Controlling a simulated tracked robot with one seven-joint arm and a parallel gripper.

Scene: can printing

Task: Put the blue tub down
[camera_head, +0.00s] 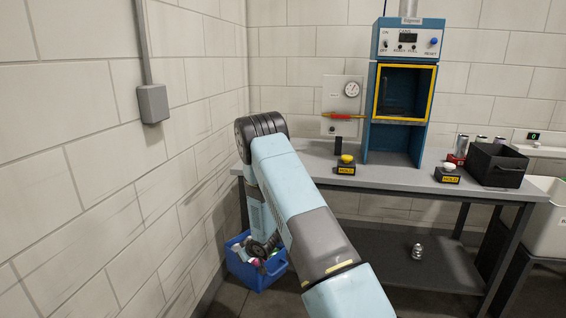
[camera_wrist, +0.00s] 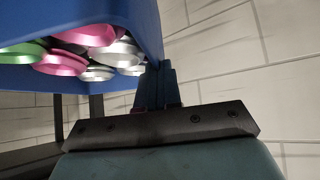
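The blue tub (camera_head: 250,274) is low at the left end of the workbench, close to the left wall. Several green, pink and silver cans lie in it. The tub (camera_wrist: 158,25) fills the upper left of the wrist view, with its can ends showing. My gripper (camera_wrist: 164,74) is at the tub's edge, its fingers closed together on the blue wall. I cannot tell whether the tub's base touches the floor.
The workbench (camera_head: 400,178) holds a blue machine (camera_head: 398,140), two button boxes and a black crate (camera_head: 497,165). Its left leg is right by the tub. A loose can (camera_head: 417,251) stands on the lower shelf. A white bin (camera_head: 546,222) is at right.

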